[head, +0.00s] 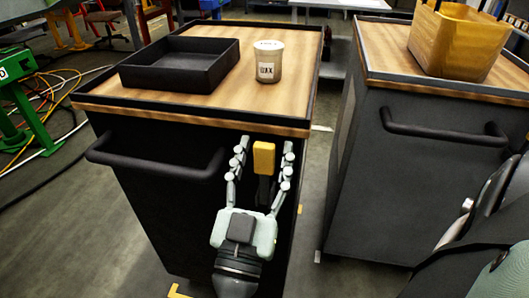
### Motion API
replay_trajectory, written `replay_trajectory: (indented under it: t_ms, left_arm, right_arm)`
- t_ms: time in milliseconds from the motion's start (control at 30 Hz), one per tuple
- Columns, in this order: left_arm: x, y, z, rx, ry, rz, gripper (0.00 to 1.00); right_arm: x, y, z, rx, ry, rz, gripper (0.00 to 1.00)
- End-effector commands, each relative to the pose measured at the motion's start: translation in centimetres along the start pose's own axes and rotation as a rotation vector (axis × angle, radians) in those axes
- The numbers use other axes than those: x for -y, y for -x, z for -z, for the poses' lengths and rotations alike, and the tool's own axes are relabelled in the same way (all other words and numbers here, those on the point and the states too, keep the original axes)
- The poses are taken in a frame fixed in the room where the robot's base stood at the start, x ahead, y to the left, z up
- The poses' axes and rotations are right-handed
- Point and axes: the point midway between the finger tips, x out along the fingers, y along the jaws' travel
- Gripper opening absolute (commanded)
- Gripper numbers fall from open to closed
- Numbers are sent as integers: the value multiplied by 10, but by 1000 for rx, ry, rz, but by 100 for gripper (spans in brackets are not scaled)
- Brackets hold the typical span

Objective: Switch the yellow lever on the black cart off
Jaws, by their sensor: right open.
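The black cart (160,210) stands at the centre left with a wooden top. The yellow lever (264,158) is on its front side, near the right corner below the top edge, with a dark stem under its yellow end. My right gripper (265,152) is open, its fingers pointing up the picture. The yellow end shows between the two fingers, with a gap on each side; I cannot tell the depth between them. The lower part of the lever is partly hidden behind the gripper's palm. My left gripper is not in view.
A black tray (180,64) and a white jar labelled WAX (268,62) stand on the cart top. A black handle (155,168) sticks out at the cart's left front. A second black cart (400,185) with a yellow bin (455,42) stands at right. Cables (40,130) lie on the floor at left.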

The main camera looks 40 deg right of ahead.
Motion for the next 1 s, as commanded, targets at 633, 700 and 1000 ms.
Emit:
replay_trajectory:
  t_ms: [633, 700, 1000]
  left_arm:
    - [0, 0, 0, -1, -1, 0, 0]
    - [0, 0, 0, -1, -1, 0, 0]
    - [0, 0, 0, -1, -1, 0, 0]
  right_arm:
    - [0, 0, 0, 0, 0, 0, 0]
    - [0, 0, 0, 0, 0, 0, 0]
    - [0, 0, 0, -9, 0, 1, 0]
